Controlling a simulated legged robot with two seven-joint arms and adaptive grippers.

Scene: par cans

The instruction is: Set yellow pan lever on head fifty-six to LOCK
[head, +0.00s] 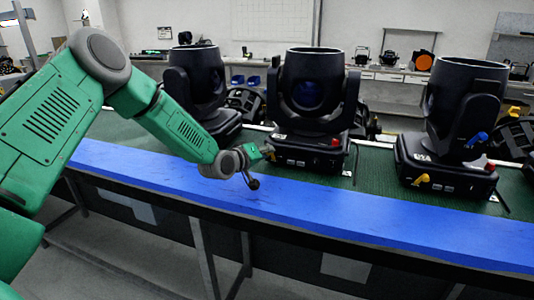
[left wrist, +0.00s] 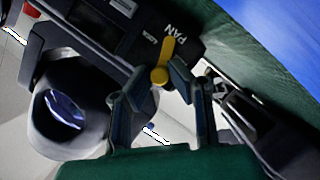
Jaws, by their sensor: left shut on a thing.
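The middle moving head (head: 305,100) stands on the bench. My left gripper (head: 266,153) is at the left front corner of its base. In the left wrist view, the yellow pan lever (left wrist: 167,48) sits on the dark base beside white PAN lettering and a smaller label that looks like LOCK. My left gripper (left wrist: 161,77) is shut on the lever's round yellow end, one finger on each side. In the head view this lever is hidden by the gripper. The number on the middle head is too small to read. My right gripper is not in view.
Another head (head: 465,110) stands to the right, with its own yellow lever (head: 420,180) and a blue lever (head: 477,139). A third head (head: 195,80) stands to the left. The blue front strip (head: 350,205) of the bench is clear.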

